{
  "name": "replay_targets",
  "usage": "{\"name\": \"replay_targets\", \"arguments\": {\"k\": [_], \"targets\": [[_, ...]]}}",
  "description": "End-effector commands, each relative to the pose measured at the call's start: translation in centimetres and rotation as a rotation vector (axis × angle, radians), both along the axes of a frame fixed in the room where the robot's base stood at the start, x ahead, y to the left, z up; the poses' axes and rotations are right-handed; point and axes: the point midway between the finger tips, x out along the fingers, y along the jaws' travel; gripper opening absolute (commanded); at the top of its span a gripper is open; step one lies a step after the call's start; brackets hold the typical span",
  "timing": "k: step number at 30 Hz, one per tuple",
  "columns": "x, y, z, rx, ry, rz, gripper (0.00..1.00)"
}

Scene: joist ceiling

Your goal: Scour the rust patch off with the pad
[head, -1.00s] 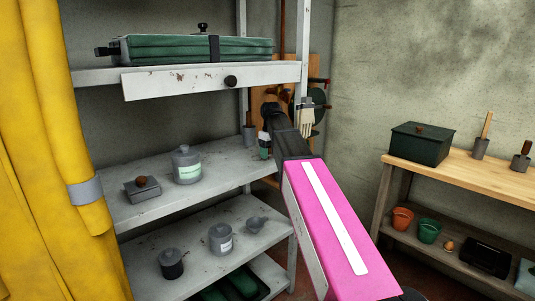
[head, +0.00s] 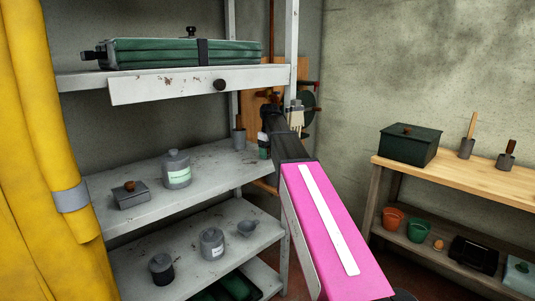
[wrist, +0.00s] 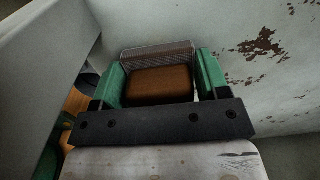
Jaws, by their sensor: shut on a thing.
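In the wrist view my gripper (wrist: 160,82) has its two green fingers closed on the sides of a brown block with a grey mesh face, the pad (wrist: 158,87). A patch of reddish-brown rust (wrist: 260,44) shows on a pale, worn surface at the upper right, with smaller flecks below it. The pad is left of the rust and looks apart from it; whether it touches the pale surface, I cannot tell.
A grey metal shelf (head: 215,172) holds jars and a small box; its upper front panel (head: 130,92) has small rusty marks and a black knob. A green case (head: 160,52) lies on top. A yellow curtain (head: 35,130) hangs left. A wooden bench (head: 460,176) stands right.

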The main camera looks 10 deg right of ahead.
Motion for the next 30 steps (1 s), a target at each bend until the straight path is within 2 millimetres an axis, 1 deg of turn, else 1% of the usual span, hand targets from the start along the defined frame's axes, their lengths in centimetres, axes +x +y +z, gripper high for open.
{"name": "replay_targets", "arguments": {"k": [10,16,22,30], "targets": [[1.6,-2.2,-0.2,-0.001,-0.001,0.001,0.50],[2.0,-2.8,0.0,-0.005,-0.003,0.003,0.50],[1.7,-2.3,0.0,-0.006,-0.005,0.002,0.50],[0.4,-0.5,0.2,-0.004,-0.004,0.002,0.50]]}}
